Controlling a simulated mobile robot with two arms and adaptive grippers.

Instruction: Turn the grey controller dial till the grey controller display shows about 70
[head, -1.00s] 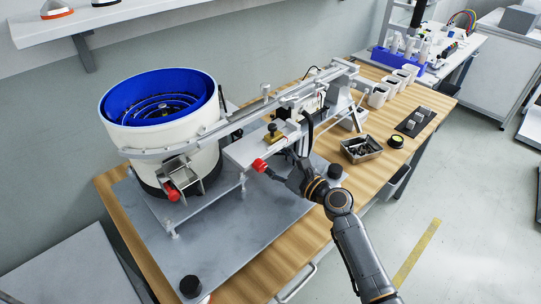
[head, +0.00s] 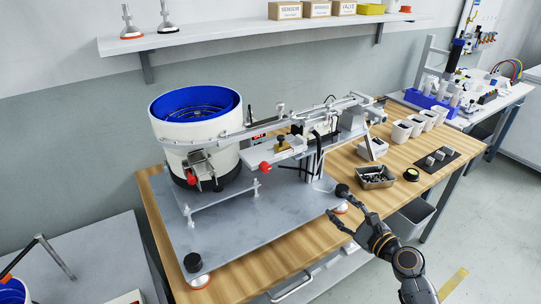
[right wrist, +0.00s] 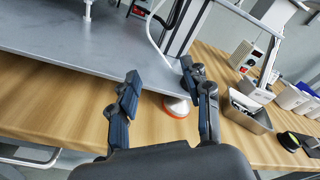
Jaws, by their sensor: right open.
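My right gripper (head: 346,207) is open and empty above the front edge of the wooden bench, near the plate's right corner. Its two spread fingers also show in the right wrist view (right wrist: 160,82), with nothing between them. A pale grey box (head: 373,148), which looks like the grey controller, stands on the bench behind the metal parts tray. It also shows in the right wrist view (right wrist: 246,57), with a small red spot and dark round parts on its face. Its dial setting and display reading are too small to read. My left gripper is not in view.
A white bowl feeder (head: 196,150) with blue inside and the gantry rail stand on the grey plate (head: 250,225). The metal parts tray (head: 375,178), a black and yellow round item (head: 411,174) and several white bins occupy the bench's right part. Bench wood before the tray is clear.

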